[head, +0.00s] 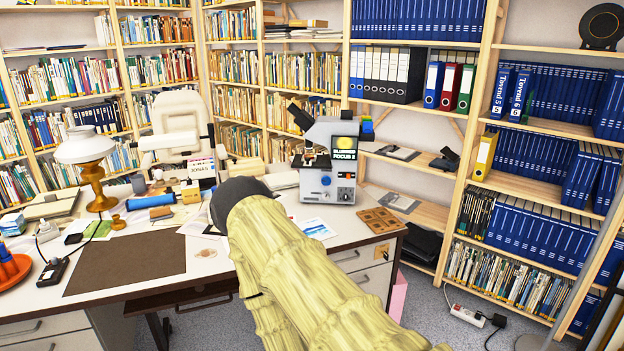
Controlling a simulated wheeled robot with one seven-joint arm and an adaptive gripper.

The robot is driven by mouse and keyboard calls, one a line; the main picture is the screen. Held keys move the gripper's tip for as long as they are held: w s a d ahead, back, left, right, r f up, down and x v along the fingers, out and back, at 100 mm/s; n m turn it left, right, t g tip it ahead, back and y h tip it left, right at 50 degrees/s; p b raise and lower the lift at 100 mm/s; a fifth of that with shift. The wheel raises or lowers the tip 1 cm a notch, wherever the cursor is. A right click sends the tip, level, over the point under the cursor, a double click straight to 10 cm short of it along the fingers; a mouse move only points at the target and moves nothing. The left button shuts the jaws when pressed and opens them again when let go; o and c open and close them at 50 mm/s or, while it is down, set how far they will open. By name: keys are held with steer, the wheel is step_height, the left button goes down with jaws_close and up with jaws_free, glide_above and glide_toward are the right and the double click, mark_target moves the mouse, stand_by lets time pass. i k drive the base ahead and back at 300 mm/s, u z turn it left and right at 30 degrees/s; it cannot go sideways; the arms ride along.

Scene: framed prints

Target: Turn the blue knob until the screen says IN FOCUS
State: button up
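A white and grey microscope (328,165) with a dark eyepiece tube stands near the right end of the desk. Its small screen (344,148) shows yellow-green text that seems to read "BLURRED" and "FOCUS 3". My bamboo-patterned arm reaches up from the lower right and ends in a dark grey part left of the microscope. No gripper fingers show, and nothing is seen touching the blue knob.
Bookshelves stand close behind and to the right.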

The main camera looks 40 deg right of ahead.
mark_target(326, 181)
steer(key=i, duration=0.35)
steer(key=z, duration=0.7)
